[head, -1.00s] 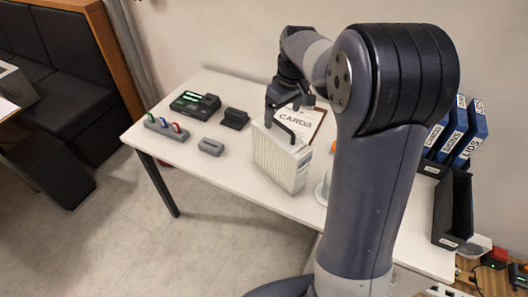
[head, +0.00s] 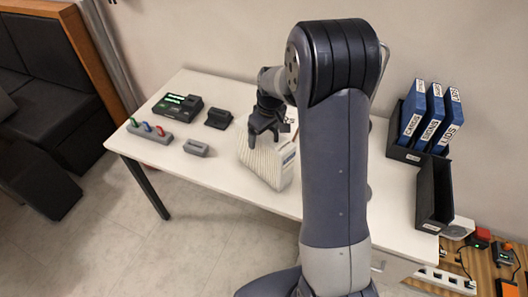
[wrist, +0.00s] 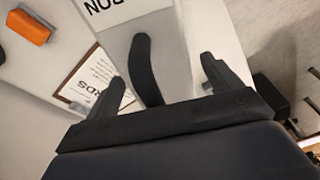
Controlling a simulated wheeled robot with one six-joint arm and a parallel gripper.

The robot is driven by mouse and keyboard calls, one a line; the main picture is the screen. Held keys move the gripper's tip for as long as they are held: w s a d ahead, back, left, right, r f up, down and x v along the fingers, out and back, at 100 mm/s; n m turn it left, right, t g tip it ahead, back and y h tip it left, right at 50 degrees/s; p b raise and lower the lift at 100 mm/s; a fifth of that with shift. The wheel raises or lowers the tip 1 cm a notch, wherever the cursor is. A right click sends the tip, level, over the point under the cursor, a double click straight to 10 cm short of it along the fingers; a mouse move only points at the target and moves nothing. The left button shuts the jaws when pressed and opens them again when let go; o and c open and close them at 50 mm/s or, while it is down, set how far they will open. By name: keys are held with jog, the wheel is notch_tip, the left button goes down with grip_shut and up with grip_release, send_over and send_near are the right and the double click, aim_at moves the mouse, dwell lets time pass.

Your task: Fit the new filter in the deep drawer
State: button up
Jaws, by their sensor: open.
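The new filter, a white pleated block (head: 262,166), is near the table's front edge. It looks tilted in the head view. In the wrist view its pale labelled side (wrist: 168,42) lies beyond my jaws, with a black strap handle (wrist: 145,70) on it. My gripper (head: 264,136) is just above the filter. In the wrist view my open gripper (wrist: 162,84) has one finger on each side of the strap. Whether either finger touches the filter cannot be told.
A rack with coloured handles (head: 148,132), a grey block (head: 196,147), a dark device (head: 178,106) and a black block (head: 218,118) stand left. Blue binders (head: 432,115) and an open black tray (head: 434,195) are right. An orange object (wrist: 28,26) shows in the wrist view.

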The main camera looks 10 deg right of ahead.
jog(key=shift+c, duration=0.4)
grip_shut()
dwell(0.5)
